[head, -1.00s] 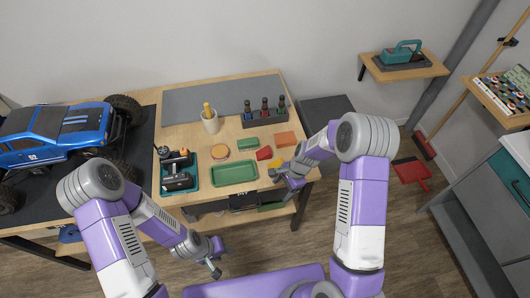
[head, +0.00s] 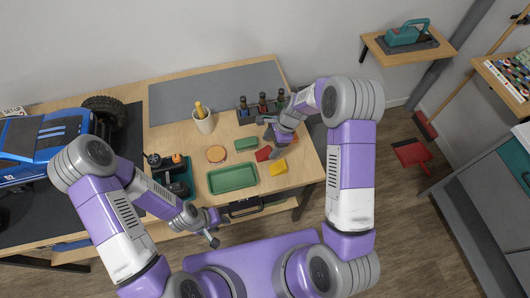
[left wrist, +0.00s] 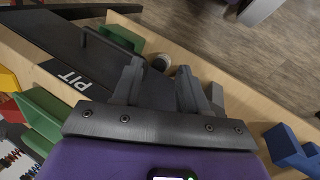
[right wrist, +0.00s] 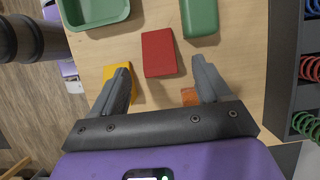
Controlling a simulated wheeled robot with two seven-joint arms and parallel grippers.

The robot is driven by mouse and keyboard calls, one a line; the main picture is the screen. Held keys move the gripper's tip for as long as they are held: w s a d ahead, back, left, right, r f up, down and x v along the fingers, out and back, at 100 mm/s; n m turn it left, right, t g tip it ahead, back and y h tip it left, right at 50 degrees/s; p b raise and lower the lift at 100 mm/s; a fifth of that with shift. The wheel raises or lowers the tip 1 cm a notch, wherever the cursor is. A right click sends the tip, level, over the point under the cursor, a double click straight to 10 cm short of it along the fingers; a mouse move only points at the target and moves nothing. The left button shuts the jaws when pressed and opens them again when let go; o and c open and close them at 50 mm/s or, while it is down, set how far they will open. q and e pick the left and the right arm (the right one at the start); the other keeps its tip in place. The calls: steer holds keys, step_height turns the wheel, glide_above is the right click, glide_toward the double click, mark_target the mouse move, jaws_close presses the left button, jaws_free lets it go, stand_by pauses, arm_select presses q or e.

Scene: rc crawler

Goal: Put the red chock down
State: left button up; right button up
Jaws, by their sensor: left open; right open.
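The red chock (head: 263,154) lies on the wooden workbench, right of the green tray. In the right wrist view the red chock (right wrist: 159,53) lies flat, ahead of and between the fingertips. My right gripper (head: 270,138) is open above the bench beside it; in its wrist view the gripper (right wrist: 160,80) holds nothing, and the fingers look apart from the chock. My left gripper (head: 214,230) is open and empty at the bench's front edge; its wrist view shows the open fingers (left wrist: 160,75) over a dark drawer marked PIT.
Near the red chock lie a yellow block (head: 278,167), a green block (head: 246,143) and an orange block (right wrist: 190,97). The green tray (head: 233,178) is empty. A bottle rack (head: 246,118), a cup (head: 204,123) and a blue truck (head: 45,135) also stand on the bench.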

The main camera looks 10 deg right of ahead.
mark_target(268, 150)
steer(key=shift+b+x, duration=0.35)
steer(key=shift+x, duration=1.95)
